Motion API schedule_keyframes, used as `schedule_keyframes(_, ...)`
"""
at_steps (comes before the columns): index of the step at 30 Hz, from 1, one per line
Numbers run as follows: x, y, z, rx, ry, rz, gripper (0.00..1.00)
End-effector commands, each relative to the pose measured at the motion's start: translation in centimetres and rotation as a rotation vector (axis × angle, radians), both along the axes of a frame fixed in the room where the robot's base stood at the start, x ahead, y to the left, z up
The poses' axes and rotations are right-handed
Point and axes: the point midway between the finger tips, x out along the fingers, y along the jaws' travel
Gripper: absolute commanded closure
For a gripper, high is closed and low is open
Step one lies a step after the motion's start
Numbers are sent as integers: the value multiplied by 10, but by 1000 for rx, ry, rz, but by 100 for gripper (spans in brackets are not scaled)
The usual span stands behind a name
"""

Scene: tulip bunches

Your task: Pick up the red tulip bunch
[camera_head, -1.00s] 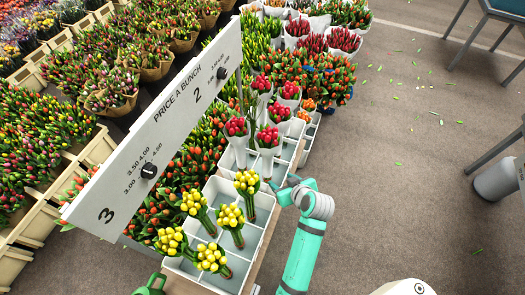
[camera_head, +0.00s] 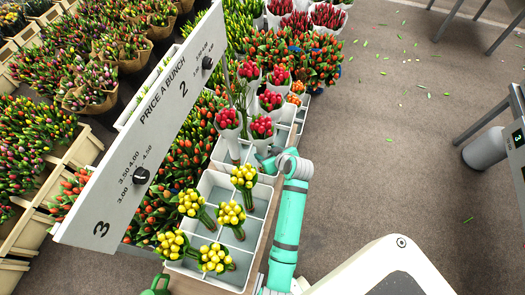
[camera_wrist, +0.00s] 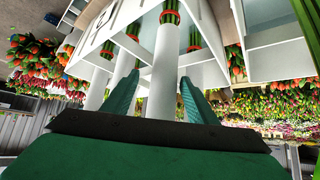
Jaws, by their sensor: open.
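Several red tulip bunches in white paper stand in the white divided crate (camera_head: 222,158) in the head view. The nearest red tulip bunch (camera_head: 262,127) is just beyond my gripper (camera_head: 264,162); another red bunch (camera_head: 228,118) is to its left. In the wrist view my gripper (camera_wrist: 160,88) is open, its two teal fingers on either side of a white paper wrap (camera_wrist: 163,62). Green stems with an orange band show above that wrap. I cannot tell whether the fingers touch it. The red blooms are not visible in the wrist view.
Yellow tulip bunches (camera_head: 230,214) stand in the near white crate (camera_head: 205,189), left of my arm. A long price board (camera_head: 150,130) slants over the flowers at left. Open floor (camera_head: 400,130) lies to the right, with a grey bin (camera_head: 484,147) beyond.

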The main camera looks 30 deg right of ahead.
Motion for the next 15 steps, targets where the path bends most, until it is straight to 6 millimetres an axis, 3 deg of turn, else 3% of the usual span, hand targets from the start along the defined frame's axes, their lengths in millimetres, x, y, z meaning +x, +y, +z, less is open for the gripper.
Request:
schedule_keyframes(6, 23, 7, -20, 0, 1, 14, 47)
schedule_keyframes(15, 26, 6, -24, -1, 1, 12, 47)
